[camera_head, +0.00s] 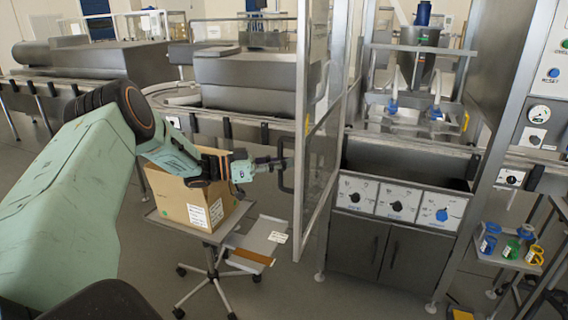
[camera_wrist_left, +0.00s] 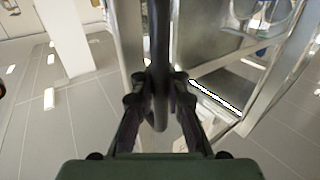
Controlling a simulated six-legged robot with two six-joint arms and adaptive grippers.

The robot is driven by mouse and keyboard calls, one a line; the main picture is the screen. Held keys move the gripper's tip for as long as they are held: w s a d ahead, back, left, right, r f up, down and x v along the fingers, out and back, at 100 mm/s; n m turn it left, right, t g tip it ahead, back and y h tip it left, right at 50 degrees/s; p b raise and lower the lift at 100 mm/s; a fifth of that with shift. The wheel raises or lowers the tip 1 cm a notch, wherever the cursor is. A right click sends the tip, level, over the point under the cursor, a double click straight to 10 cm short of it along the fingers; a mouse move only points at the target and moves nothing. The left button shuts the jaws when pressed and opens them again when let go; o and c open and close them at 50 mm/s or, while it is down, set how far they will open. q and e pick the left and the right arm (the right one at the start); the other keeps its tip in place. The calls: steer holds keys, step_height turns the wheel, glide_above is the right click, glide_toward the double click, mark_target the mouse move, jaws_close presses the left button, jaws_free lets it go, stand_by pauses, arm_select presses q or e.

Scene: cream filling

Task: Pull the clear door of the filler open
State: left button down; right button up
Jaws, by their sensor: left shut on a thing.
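The clear door (camera_head: 318,130) of the filler (camera_head: 400,160) has a metal frame and stands swung out from the machine, toward me. Its dark handle (camera_head: 287,177) is on the door's near side. My left gripper (camera_head: 280,165) is shut on this handle. In the left wrist view the dark handle bar (camera_wrist_left: 159,60) runs upright between the fingers of the left gripper (camera_wrist_left: 160,88). The door's metal frame (camera_wrist_left: 130,40) shows beside it there. My right gripper is not in view.
A cardboard box (camera_head: 190,195) stands on a wheeled stand (camera_head: 190,232) under my left arm. A small cart (camera_head: 500,255) with coloured cups is at the right. Control knobs (camera_head: 397,206) sit on the filler's front. Grey floor is open in front of the cabinet.

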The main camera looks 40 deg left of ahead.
arm_select(q)
steer(key=shift+s+d+f, duration=0.15)
steer(key=shift+f, duration=0.05)
steer(key=c, duration=1.9)
jaws_free()
steer(key=o, duration=0.6)
steer(key=shift+s+r, duration=0.25)
steer(key=shift+r, duration=0.05)
steer(key=shift+c, duration=0.2)
steer(key=shift+w+f, duration=0.1)
steer(key=shift+w, duration=0.2)
steer(key=v, duration=1.2)
steer(key=shift+s, duration=0.2)
steer(key=shift+w, duration=0.15)
